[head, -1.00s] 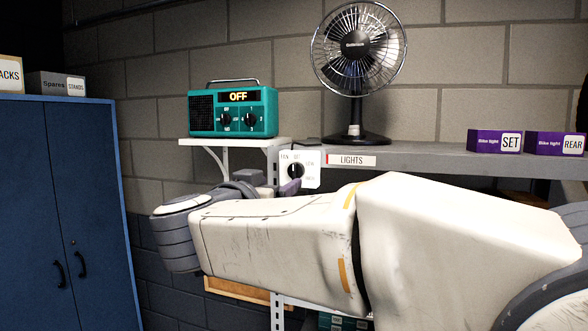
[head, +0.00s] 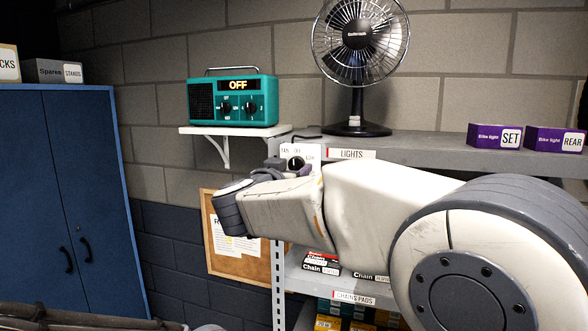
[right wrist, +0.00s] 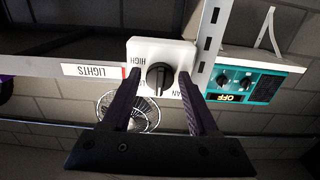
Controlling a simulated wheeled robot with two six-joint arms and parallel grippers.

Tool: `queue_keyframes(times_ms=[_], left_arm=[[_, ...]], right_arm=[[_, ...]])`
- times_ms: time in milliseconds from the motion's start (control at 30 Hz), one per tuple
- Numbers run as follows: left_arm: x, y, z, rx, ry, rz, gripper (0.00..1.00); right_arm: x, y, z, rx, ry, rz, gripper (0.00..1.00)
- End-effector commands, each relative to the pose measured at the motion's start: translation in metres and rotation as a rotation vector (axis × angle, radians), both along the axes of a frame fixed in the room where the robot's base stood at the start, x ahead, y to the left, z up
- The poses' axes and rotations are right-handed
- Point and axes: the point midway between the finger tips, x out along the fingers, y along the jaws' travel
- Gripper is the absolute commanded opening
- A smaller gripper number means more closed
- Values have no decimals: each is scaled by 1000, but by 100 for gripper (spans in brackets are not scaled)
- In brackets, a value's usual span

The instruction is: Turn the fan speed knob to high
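The fan speed knob is a black round knob (right wrist: 159,76) on a white panel (right wrist: 170,50) at the shelf's front edge. In the head view my right gripper (head: 290,168) covers part of this panel (head: 312,153). In the right wrist view, which is upside down, my right gripper (right wrist: 160,82) is open, with one finger on each side of the knob. I cannot tell whether the fingers touch it. The panel reads HIGH at its left there; the knob's setting is unclear. The black fan (head: 358,38) stands on the shelf above. My left gripper is not in view.
A teal radio (head: 233,101) reading OFF sits on a small white shelf (head: 215,130) left of the panel. Purple bike light boxes (head: 494,137) stand on the grey shelf (head: 425,143) at right. A blue cabinet (head: 60,200) is at left. A corkboard (head: 250,268) hangs below.

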Motion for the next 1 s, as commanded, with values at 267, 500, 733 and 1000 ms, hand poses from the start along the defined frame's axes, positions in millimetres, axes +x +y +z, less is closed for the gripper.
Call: queue_keyframes(times_ms=[267, 500, 733, 1000], left_arm=[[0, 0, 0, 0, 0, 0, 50], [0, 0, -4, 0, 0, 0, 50], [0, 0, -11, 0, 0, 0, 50], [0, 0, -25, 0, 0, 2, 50]], right_arm=[[0, -1, 0, 2, 0, -1, 0], [0, -1, -1, 52, -18, -3, 0], [0, 0, -2, 192, -62, -2, 0], [0, 1, -2, 431, -141, -2, 0]])
